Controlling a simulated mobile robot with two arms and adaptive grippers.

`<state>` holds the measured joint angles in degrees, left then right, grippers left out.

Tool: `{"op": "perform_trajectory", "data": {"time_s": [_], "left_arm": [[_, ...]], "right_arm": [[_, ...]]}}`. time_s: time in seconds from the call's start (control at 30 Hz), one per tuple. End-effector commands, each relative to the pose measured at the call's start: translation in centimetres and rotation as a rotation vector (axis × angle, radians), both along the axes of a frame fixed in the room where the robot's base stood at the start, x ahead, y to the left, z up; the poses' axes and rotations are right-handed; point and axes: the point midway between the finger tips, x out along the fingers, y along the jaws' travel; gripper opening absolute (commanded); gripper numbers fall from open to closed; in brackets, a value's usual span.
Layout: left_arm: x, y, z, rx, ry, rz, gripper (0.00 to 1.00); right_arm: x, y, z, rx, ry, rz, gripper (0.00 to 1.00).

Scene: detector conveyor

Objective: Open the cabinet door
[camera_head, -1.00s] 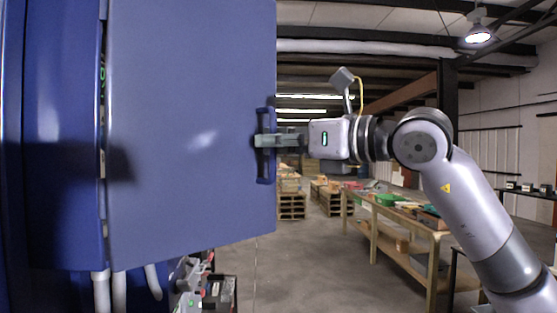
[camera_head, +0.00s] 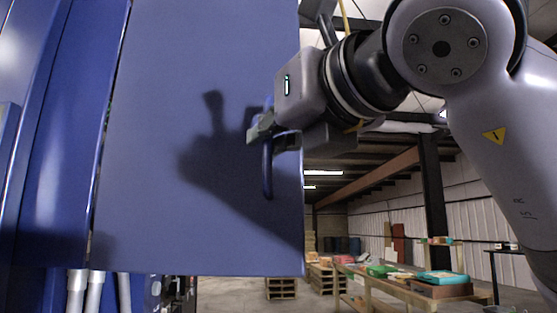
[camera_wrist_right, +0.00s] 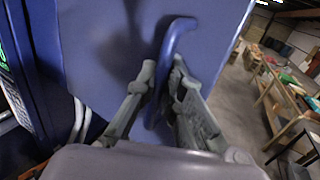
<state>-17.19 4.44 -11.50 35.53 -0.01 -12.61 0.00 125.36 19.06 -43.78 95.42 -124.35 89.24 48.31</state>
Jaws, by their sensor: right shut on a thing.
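The blue cabinet door (camera_head: 150,150) fills the left middle of the head view, hinged on its left side to the blue cabinet (camera_head: 55,150). Its blue handle (camera_head: 267,168) is near the door's right edge. My right gripper (camera_head: 262,128) is shut on the handle, its arm coming in from the right. In the right wrist view the two grey fingers of this gripper (camera_wrist_right: 162,85) sit on either side of the curved handle (camera_wrist_right: 174,40). The gap along the hinge side looks narrow, and I cannot tell how far the door stands open. My left gripper is not in view.
A long wooden table (camera_head: 385,291) with coloured boxes stands at the lower right. Wooden pallets (camera_head: 281,288) lie on the floor behind the door. White pipes (camera_head: 85,292) run below the cabinet. Open floor (camera_head: 235,293) shows beneath and beyond the door.

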Motion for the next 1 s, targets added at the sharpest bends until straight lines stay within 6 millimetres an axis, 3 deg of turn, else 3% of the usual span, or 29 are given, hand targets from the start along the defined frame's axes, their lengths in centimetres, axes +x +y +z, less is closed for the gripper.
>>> {"op": "perform_trajectory", "data": {"time_s": [0.23, 0.7, 0.73, 1.0], "left_arm": [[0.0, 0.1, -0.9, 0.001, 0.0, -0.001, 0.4], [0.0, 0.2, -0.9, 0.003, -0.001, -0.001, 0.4], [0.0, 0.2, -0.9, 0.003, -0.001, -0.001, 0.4], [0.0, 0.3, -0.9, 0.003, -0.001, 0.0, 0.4]], "right_arm": [[-1.5, 0.7, -0.2, -0.005, 0.0, 0.005, 0.0], [-1.7, 0.8, -0.1, -0.006, 0.001, 0.006, 0.0], [-1.7, 0.8, -0.1, -0.006, 0.001, 0.006, 0.1], [-1.7, 0.7, -0.1, -0.004, 0.001, 0.004, 0.28]]}}
